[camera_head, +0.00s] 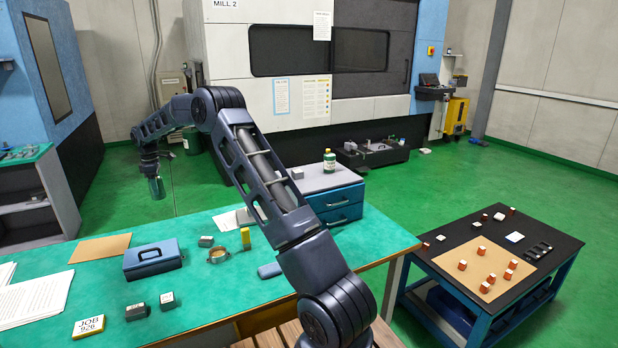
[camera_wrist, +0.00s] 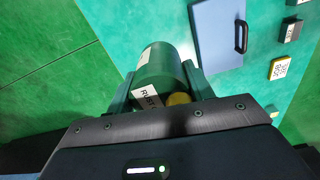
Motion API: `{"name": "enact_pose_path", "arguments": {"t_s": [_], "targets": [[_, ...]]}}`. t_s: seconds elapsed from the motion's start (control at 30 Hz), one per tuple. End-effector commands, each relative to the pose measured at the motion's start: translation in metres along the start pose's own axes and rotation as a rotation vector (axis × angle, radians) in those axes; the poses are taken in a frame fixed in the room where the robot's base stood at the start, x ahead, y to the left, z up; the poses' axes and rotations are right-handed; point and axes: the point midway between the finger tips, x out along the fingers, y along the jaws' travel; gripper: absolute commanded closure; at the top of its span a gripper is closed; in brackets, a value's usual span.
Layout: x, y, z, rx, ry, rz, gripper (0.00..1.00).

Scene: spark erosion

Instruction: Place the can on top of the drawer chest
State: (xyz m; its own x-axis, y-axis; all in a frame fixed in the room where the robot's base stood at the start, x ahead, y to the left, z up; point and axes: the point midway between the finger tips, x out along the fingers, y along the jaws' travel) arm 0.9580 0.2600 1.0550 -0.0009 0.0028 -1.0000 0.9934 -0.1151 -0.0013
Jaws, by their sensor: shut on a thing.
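The can (camera_wrist: 160,68) is a dark green cylinder with a white label, seen close up in the wrist view. In the head view the can (camera_head: 157,188) hangs at the far left, high above the floor beyond the bench. My gripper (camera_wrist: 160,88) is shut on it, with a finger on each side; in the head view my gripper (camera_head: 151,168) is small and dark. The drawer chest (camera_head: 339,205) has blue drawers and a grey top, and stands at the back right of the green bench, well right of my gripper. A green bottle (camera_head: 329,161) and a small grey block (camera_head: 297,173) are on its top.
The green bench (camera_head: 200,290) holds a blue box (camera_head: 152,259) with a handle, papers, a yellow JOB sign (camera_head: 89,325) and small blocks. A black-topped table (camera_head: 440,248) with orange-and-white pieces stands at right. My arm crosses in front of the chest.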

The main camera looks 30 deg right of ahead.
Motion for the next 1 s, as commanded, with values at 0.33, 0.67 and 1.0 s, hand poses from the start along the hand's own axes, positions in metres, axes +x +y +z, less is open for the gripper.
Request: {"name": "enact_pose_path", "arguments": {"t_s": [0.33,0.67,1.0], "targets": [[-0.041,0.046,0.144,0.016,0.007,0.0,0.78],[-0.077,0.062,0.281,0.024,0.01,0.001,0.78],[-0.114,0.055,0.418,0.033,0.011,0.003,0.78]]}}
